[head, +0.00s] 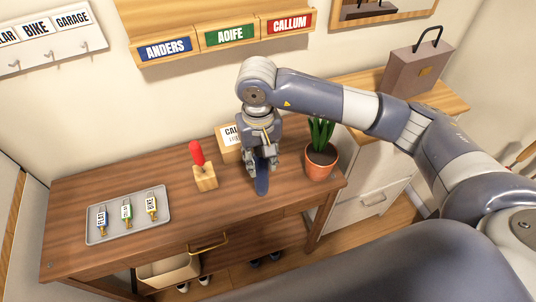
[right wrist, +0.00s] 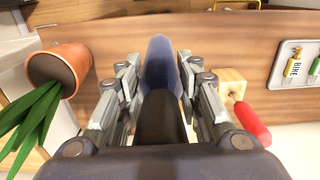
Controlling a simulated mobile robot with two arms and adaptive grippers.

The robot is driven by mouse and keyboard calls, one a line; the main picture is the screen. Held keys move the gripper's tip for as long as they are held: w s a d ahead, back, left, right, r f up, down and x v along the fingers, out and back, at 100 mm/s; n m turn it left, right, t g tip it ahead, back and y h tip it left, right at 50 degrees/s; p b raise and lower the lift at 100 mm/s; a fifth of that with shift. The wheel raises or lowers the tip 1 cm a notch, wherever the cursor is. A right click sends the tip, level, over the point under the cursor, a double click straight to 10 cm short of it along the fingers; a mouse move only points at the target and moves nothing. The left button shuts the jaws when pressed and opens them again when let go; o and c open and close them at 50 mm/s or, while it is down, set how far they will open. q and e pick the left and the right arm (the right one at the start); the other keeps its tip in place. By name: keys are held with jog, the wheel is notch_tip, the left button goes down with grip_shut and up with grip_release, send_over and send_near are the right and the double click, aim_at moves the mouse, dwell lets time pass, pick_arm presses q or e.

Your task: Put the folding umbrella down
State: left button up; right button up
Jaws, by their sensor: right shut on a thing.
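The folding umbrella (head: 261,180) is dark blue with a black part. My right gripper (head: 261,157) is shut on it above the wooden table (head: 100,225). In the head view the umbrella hangs upright below the fingers, its lower end at or close to the tabletop; I cannot tell if it touches. In the right wrist view the umbrella (right wrist: 161,70) runs between the two fingers (right wrist: 160,90), its black part nearest the camera. My left gripper is not in view.
A potted plant (head: 321,162) stands right of the gripper. A cardboard box (head: 228,143) is close behind it. A red-topped wooden block (head: 204,177) stands to the left, then a grey tray (head: 97,238) with several tagged keys. The table's front strip is clear.

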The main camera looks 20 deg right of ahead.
jog(key=shift+w+d+f+p, duration=0.3)
jog(key=shift+w+f, duration=0.25)
jog(key=shift+f, duration=0.2)
jog(key=shift+w+d+f+p, duration=0.3)
jog(key=shift+w+f, duration=0.25)
jog(key=shift+f, duration=0.15)
jog(key=shift+w+d+f+p, duration=0.3)
jog(key=shift+w+f, duration=0.25)
jog(key=shift+f, duration=0.2)
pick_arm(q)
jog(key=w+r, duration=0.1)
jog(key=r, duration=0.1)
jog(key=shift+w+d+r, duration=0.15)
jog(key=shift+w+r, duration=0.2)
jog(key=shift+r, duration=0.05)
pick_arm(e)
jog(key=o, duration=1)
jog(key=shift+o, duration=0.2)
